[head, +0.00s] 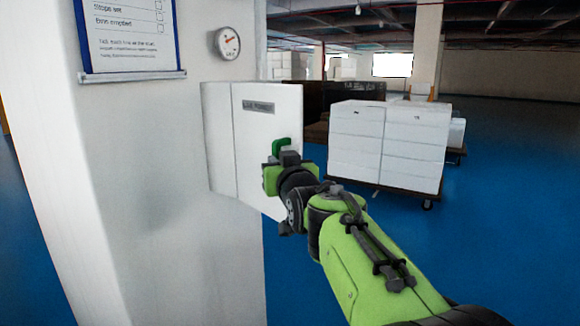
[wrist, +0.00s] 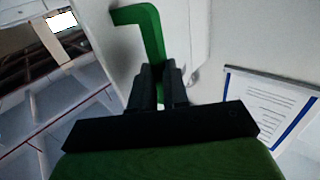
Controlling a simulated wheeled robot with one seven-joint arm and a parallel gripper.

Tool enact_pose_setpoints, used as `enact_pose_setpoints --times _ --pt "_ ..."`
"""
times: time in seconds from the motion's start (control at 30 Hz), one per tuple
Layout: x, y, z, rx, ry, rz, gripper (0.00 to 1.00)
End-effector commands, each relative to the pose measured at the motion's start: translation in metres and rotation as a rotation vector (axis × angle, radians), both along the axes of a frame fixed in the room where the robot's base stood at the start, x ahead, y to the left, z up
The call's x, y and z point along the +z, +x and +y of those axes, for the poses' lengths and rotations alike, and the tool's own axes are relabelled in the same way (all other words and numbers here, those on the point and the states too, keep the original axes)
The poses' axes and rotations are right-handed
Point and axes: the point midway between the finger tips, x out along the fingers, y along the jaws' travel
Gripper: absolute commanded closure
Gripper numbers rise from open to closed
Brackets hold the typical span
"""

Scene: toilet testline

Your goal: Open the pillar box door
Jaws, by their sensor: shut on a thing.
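The white pillar box (head: 218,137) is mounted on the side of the white pillar. Its door (head: 255,130) faces right and has a grey label plate near its top. The green door handle (head: 281,146) is partly hidden by my gripper (head: 284,157). In the wrist view, the bent green handle (wrist: 148,25) runs down between the two dark fingers of my gripper (wrist: 159,75), which are shut on it. The door looks flush with the box or nearly so; I cannot tell whether there is a gap. The lower door edge is partly hidden by my arm.
A cart (head: 395,190) stacked with white boxes (head: 385,145) stands behind, to the right. Blue floor (head: 510,200) is open at the far right.

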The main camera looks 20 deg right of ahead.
Motion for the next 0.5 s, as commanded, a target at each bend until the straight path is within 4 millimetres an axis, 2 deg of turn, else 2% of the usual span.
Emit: enact_pose_setpoints --times 0.03,0.47,0.5 --pt "0.0051 0.0031 0.0085 0.019 -0.004 -0.015 1.00" --pt "0.0052 0.0046 0.0094 0.018 -0.003 -0.015 1.00" --pt "0.0052 0.0045 0.0094 0.017 -0.003 -0.015 0.84"
